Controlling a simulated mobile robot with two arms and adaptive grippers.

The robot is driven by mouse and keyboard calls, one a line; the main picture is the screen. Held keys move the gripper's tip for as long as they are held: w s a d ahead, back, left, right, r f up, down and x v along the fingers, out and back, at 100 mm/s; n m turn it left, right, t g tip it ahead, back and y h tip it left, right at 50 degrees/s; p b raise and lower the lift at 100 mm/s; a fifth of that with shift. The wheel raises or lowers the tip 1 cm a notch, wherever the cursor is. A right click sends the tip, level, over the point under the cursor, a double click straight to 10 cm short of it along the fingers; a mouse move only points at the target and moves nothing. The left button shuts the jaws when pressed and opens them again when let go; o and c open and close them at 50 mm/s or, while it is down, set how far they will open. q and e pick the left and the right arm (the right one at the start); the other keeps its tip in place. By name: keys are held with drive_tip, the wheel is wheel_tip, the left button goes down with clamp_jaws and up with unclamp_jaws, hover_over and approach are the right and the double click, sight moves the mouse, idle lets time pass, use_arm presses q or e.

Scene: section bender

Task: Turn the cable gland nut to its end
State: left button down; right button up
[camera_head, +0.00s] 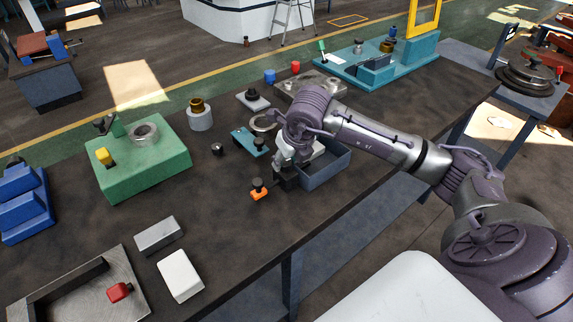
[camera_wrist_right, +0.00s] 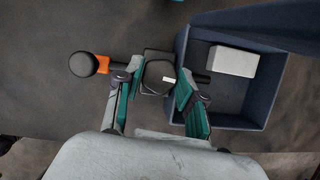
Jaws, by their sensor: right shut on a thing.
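The cable gland nut (camera_wrist_right: 158,76) appears to be the dark, rounded piece with a small white mark in the right wrist view. It sits between the fingers of my right gripper (camera_wrist_right: 155,88), which is shut on it. A dark block shows behind it, and a short dark bar (camera_wrist_right: 200,78) sticks out to its right. In the head view my right gripper (camera_head: 286,172) points down at the bench's front edge; the nut itself cannot be told apart there. My left gripper is not in view.
An orange piece with a black knob (camera_head: 259,189) is close on the left of my right gripper. A blue-grey open bin (camera_head: 326,170) stands on its right, with a pale block (camera_wrist_right: 233,61) inside. A green fixture (camera_head: 150,172) stands farther left on the dark bench.

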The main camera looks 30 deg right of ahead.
drive_tip(key=shift+m+h+b, duration=0.5)
drive_tip(key=shift+m+b, duration=0.15)
drive_tip(key=shift+m, duration=0.55)
drive_tip(key=o, duration=1.1)
drive_tip(key=shift+o, duration=0.2)
drive_tip(key=v, duration=1.2)
drive_tip(key=shift+w, duration=0.15)
